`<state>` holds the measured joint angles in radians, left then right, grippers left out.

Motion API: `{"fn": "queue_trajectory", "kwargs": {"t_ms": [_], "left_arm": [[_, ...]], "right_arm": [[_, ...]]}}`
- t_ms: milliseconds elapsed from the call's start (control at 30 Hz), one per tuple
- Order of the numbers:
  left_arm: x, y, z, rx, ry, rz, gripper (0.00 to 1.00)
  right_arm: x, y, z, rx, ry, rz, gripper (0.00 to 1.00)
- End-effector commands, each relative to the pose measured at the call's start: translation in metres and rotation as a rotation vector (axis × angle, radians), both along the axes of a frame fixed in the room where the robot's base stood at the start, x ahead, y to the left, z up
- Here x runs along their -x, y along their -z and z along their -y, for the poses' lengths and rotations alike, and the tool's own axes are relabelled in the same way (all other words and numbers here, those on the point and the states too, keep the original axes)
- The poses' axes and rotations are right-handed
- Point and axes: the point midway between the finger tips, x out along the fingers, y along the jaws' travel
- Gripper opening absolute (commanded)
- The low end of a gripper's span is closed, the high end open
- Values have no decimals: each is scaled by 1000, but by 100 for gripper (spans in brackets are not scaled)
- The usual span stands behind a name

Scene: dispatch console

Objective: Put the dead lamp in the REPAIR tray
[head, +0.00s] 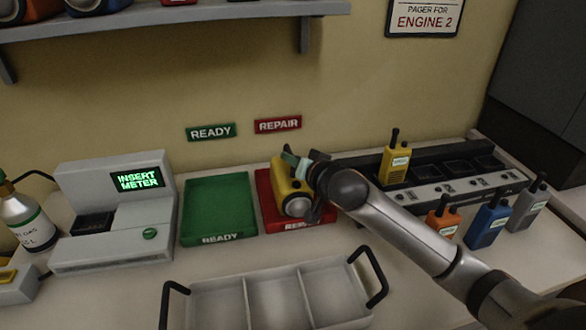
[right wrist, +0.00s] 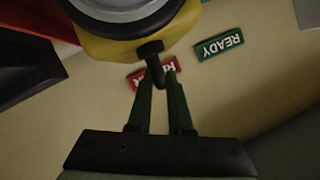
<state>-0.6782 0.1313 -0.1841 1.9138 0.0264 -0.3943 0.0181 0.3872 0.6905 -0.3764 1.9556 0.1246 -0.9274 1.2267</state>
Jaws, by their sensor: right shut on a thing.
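The yellow lamp (head: 291,184) is over the red REPAIR tray (head: 265,187) in the head view. My right gripper (head: 303,168) is shut on it. In the right wrist view the yellow lamp (right wrist: 120,48) shows at the top with a pale round end, and a dark handle-like part sits between my right fingertips (right wrist: 161,78). The lamp and arm hide much of the tray, and I cannot tell whether the lamp touches its floor. My left gripper is not in view.
The empty green READY tray (head: 217,207) stands left of the red tray. A meter station (head: 117,215) is further left. A grey divided carrier (head: 277,298) lies in front. A charger rack (head: 450,180) and several radios stand right, near my arm.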

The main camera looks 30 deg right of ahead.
Motion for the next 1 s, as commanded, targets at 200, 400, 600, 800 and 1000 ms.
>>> {"fn": "queue_trajectory", "kwargs": {"t_ms": [200,400,600,800,1000], "left_arm": [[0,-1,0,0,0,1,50],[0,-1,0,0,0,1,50],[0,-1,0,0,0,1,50],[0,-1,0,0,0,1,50],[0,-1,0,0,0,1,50]], "right_arm": [[0,2,0,0,1,-6,21],[0,2,0,0,1,-6,43],[0,2,0,0,1,-5,49],[4,0,0,0,0,-4,49],[28,-7,-1,1,-1,-5,49]]}}
